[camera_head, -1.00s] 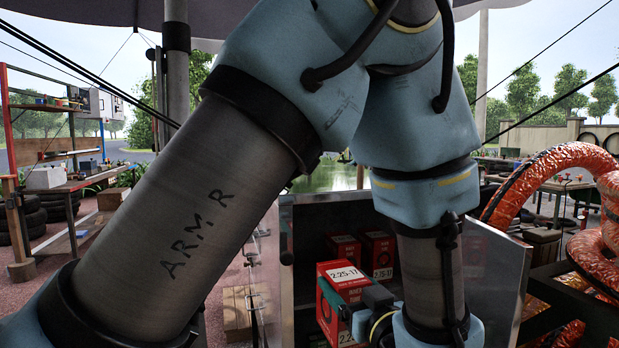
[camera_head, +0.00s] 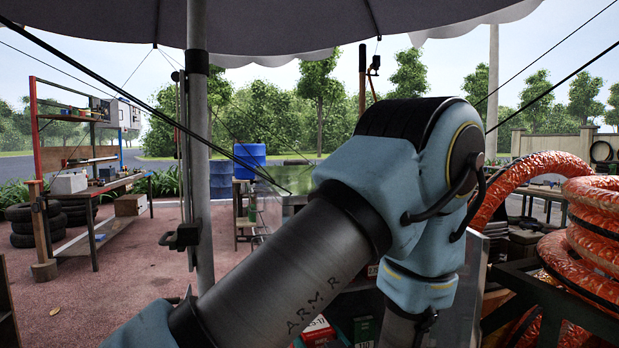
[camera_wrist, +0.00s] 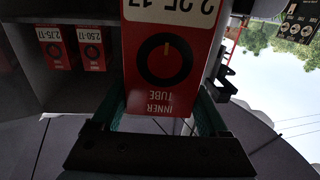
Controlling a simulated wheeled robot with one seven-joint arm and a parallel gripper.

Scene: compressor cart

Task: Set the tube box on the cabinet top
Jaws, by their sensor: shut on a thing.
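The tube box (camera_wrist: 170,55) is red with a white 2.25-17 label and a black ring, and shows upside down in the wrist view. My gripper (camera_wrist: 162,108) is shut on it, with a green-padded finger on each side. In the head view my gripper is hidden. A red box with a white label (camera_head: 318,328) shows at the bottom edge there, partly behind my arm; I cannot tell whether it is the held one. The cabinet top (camera_head: 290,181) appears as a shiny, greenish reflecting surface behind my arm, mostly covered by it.
Red tube boxes (camera_wrist: 92,50) stand in the cabinet compartment at left in the wrist view. Orange-wrapped coils (camera_head: 590,230) stand at right in the head view. An umbrella pole (camera_head: 197,150) rises left of the cabinet. A blue barrel (camera_head: 249,158) stands beyond.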

